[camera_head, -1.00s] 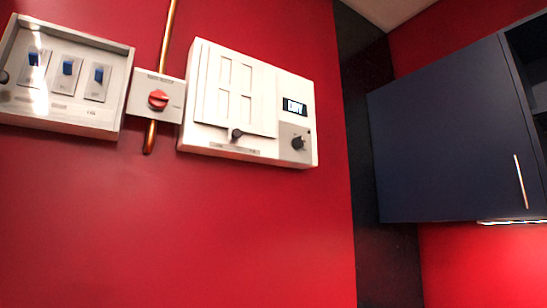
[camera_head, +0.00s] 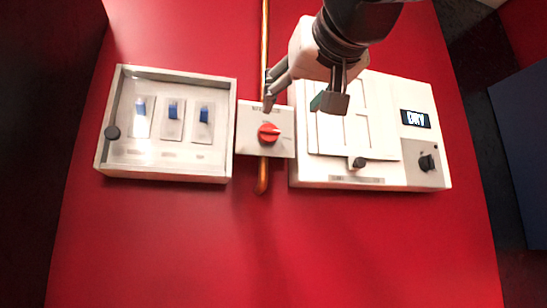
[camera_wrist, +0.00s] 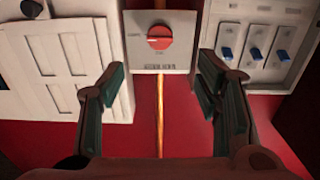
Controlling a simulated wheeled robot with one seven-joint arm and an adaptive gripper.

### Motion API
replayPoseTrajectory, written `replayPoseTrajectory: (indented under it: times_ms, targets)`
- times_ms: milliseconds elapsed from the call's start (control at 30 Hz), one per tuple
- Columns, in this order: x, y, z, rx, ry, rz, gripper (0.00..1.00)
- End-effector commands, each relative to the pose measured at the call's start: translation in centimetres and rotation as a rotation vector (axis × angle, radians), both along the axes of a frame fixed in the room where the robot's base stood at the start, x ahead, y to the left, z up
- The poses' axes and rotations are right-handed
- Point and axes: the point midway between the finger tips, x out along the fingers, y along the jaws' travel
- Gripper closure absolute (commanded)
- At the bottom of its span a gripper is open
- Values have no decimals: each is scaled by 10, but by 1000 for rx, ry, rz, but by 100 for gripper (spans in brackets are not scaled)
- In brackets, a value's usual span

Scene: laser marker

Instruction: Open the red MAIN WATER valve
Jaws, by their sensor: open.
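The red valve knob (camera_head: 268,132) sits on a small pale plate (camera_head: 246,143) on the red wall, with a copper pipe (camera_head: 264,178) behind the plate. In the wrist view the knob (camera_wrist: 159,37) shows upside down, beyond the fingers and roughly between them. My gripper (camera_head: 305,97) is in front of the wall, up and to the right of the knob in the head view. Its fingers are spread apart with nothing between them, and they also show in the wrist view (camera_wrist: 166,98). The knob is not touched. The lettering on the plate is too blurred to read.
Left of the valve is a clear-fronted box (camera_head: 166,170) with several blue switches. Right of it is a white panel (camera_head: 310,172) with a display (camera_head: 415,119) and black knobs. A dark blue cabinet (camera_head: 525,150) is at far right. The wall below is bare.

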Motion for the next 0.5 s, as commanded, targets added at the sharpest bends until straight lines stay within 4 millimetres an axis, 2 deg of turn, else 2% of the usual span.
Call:
replayPoseTrajectory:
  times_ms: [167,500]
  targets:
    - [19,6,1,1,2,2,42]
    - [81,25,0,-1,3,1,42]
